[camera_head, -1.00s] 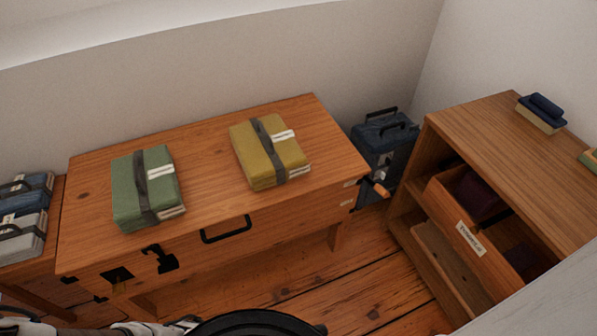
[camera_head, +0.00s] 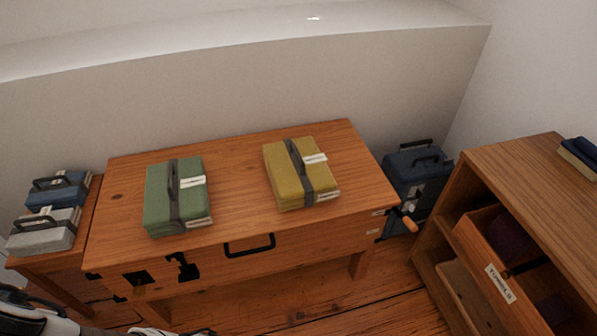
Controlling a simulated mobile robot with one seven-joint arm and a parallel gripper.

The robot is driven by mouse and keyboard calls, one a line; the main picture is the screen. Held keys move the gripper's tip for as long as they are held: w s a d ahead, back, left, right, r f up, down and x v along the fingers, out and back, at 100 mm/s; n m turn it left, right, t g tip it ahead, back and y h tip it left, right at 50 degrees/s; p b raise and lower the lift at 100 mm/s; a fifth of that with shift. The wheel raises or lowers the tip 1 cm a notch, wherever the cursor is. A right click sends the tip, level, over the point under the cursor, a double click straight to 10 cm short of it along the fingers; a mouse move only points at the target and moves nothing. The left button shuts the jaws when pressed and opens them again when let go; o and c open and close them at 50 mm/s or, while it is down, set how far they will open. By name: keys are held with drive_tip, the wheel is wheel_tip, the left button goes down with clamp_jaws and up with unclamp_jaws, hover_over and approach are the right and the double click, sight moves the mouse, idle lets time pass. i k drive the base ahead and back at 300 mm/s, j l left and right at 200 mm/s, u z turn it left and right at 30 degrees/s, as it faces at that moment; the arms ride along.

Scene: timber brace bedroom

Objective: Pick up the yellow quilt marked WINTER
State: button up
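The yellow quilt (camera_head: 287,178) is a folded bundle with a dark strap and handle and a white label. It lies on the right half of the wooden chest top (camera_head: 235,150). The label's writing is too small to read. A green quilt (camera_head: 160,205) with a similar strap and label lies on the left half of the same top, apart from the yellow one. Part of my own body shows at the bottom left edge, away from the quilts. My gripper's fingers cannot be made out in this view.
A low table (camera_head: 85,247) at left bears blue (camera_head: 70,195) and grey (camera_head: 50,232) bundles. A blue case (camera_head: 418,180) stands on the floor right of the chest. A wooden shelf unit (camera_head: 510,158) with an open labelled drawer (camera_head: 485,262) is at right. Floor shows between.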

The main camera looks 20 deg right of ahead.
sight(300, 174)
drive_tip(key=i+l+u, duration=0.25)
drive_tip(key=l+u, duration=0.3)
drive_tip(key=i+l+u, duration=0.25)
drive_tip(key=l+u, duration=0.25)
drive_tip(key=l, duration=0.1)
